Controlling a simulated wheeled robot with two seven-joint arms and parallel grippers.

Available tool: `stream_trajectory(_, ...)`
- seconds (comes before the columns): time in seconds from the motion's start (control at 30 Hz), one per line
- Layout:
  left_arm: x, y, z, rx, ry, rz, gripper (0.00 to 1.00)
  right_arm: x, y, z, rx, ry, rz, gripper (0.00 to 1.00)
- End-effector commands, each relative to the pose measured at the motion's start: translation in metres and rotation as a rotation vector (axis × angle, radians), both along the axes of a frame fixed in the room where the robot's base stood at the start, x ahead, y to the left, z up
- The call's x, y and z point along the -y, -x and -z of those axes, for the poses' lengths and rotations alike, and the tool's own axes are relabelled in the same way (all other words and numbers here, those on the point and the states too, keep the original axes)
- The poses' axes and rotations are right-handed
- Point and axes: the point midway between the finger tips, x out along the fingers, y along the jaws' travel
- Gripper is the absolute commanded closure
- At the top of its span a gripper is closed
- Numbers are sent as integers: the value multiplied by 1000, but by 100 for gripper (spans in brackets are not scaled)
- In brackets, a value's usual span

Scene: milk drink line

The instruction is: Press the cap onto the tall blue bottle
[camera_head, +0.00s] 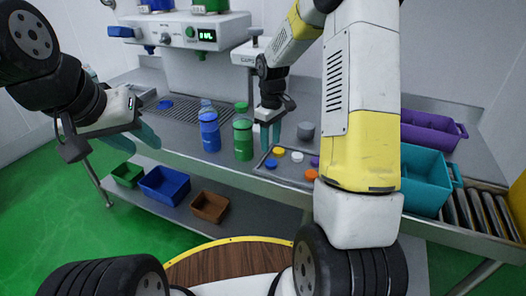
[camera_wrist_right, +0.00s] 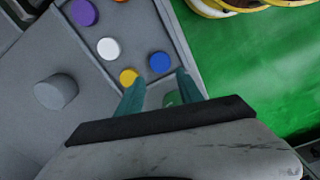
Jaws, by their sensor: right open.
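In the head view a blue bottle (camera_head: 210,132) stands upright on the counter, beside a green bottle (camera_head: 243,142). More blue and green shows just above or behind them; I cannot tell if these are separate bottles. A blue cap (camera_head: 270,163) lies in the cap tray (camera_head: 290,179); it also shows in the right wrist view (camera_wrist_right: 160,62). My right gripper (camera_head: 269,144) is open over the tray, right of the bottles. In the right wrist view a green cap (camera_wrist_right: 171,98) shows between its fingers, partly hidden. My left gripper (camera_head: 116,146) is open and empty, left of the bottles.
Yellow (camera_head: 278,152), white (camera_head: 297,156), orange (camera_head: 311,174) and purple caps lie in the tray. A grey cylinder (camera_head: 305,130) stands behind it. A teal crate (camera_head: 425,190) and purple crate (camera_head: 430,137) stand right. A machine (camera_head: 185,35) stands behind the bottles.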

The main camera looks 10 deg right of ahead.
Motion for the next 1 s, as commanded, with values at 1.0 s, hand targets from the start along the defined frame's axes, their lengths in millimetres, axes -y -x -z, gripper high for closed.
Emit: stream_trajectory(1.0, 0, 0, 0, 0, 0, 0, 64, 0, 2, 77, -1, 1, 1, 56)
